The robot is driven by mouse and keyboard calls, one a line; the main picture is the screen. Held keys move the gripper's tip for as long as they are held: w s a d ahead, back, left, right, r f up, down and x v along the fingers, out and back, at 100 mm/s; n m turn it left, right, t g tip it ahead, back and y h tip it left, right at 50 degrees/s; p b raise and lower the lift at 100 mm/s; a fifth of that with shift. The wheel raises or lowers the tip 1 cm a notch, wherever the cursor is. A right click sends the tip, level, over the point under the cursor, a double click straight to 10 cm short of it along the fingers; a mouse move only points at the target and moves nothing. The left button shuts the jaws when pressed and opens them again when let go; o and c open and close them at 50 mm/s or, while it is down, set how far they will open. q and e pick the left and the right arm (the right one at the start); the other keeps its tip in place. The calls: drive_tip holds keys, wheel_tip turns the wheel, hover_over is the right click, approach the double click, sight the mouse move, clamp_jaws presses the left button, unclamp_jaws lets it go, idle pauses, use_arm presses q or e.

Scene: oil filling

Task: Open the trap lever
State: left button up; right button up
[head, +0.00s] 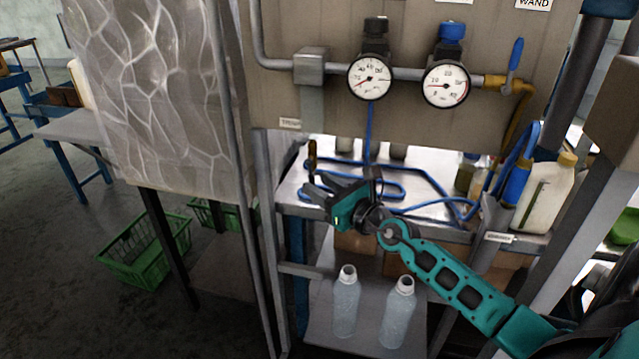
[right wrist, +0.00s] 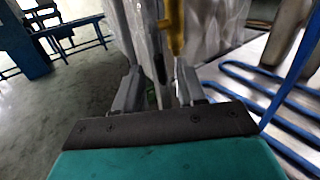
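A small sign (head: 290,123), its lettering too small to read surely, sits on the lower left edge of the grey panel. Just below and right of it hangs a short yellow-brown lever (head: 312,154), which I take for the trap lever. In the right wrist view the yellow lever (right wrist: 173,25) hangs upright beyond the fingertips, nearer the right finger. My right gripper (head: 318,187) is below the lever in the head view, with its fingers apart and nothing held. The right wrist view also shows the open fingers (right wrist: 158,88). My left gripper is not in view.
Two gauges (head: 370,77) (head: 446,83) and a blue-handled valve (head: 515,55) sit on the panel above. A blue hose (head: 430,185) lies on the metal table. Clear bottles (head: 346,305) stand on the lower shelf. A metal post (head: 264,180) stands left of the gripper.

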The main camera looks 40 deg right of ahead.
drive_tip(key=shift+w+a, duration=0.1)
drive_tip(key=shift+w, duration=0.4)
drive_tip(key=shift+c, duration=0.5)
clamp_jaws()
